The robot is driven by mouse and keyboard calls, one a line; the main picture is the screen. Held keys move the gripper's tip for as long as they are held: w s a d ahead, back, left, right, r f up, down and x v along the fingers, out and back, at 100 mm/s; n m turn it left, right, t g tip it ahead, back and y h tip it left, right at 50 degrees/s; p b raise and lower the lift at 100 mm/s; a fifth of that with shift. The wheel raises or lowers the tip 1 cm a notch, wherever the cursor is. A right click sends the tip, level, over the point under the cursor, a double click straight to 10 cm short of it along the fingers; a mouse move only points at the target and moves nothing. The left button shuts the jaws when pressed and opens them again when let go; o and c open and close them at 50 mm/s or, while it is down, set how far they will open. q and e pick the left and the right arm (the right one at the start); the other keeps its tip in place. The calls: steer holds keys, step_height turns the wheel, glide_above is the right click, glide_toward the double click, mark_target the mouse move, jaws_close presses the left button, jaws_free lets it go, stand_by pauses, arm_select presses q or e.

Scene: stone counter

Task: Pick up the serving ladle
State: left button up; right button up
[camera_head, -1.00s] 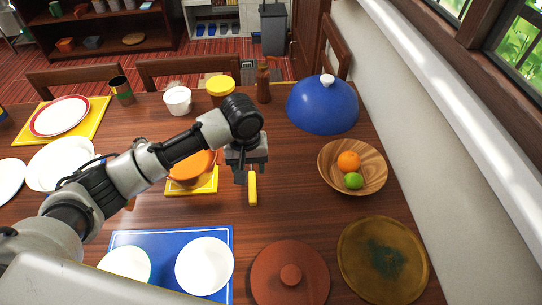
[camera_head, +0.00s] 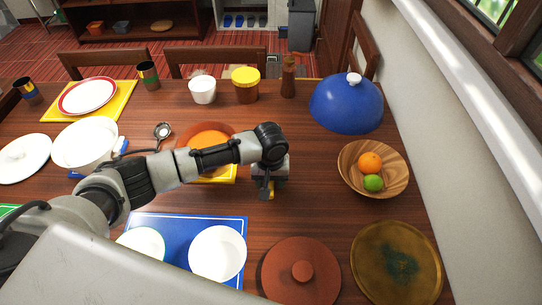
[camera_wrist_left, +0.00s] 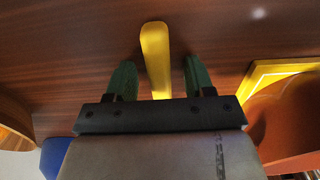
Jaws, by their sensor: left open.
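A yellow handle-like piece (camera_wrist_left: 156,50) lies on the wooden table, and a bit of it shows under my left gripper (camera_head: 267,190) in the head view. In the left wrist view my left gripper (camera_wrist_left: 160,66) is open, with one green finger on each side of the yellow piece and gaps between. Its far end is hidden by the gripper, so I cannot tell whether it is the serving ladle. A small ladle-shaped metal utensil (camera_head: 162,130) lies left of the orange dish. My right gripper is not in view.
An orange dish (camera_head: 208,137) on a yellow mat stands close behind my left arm. A wooden fruit bowl (camera_head: 350,160) and blue dome (camera_head: 345,107) are to the right. A brown lid (camera_head: 282,272) and white bowl (camera_head: 218,253) are nearer.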

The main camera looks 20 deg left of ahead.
arm_select(q)
jaws_close()
steer(key=shift+r, duration=0.1)
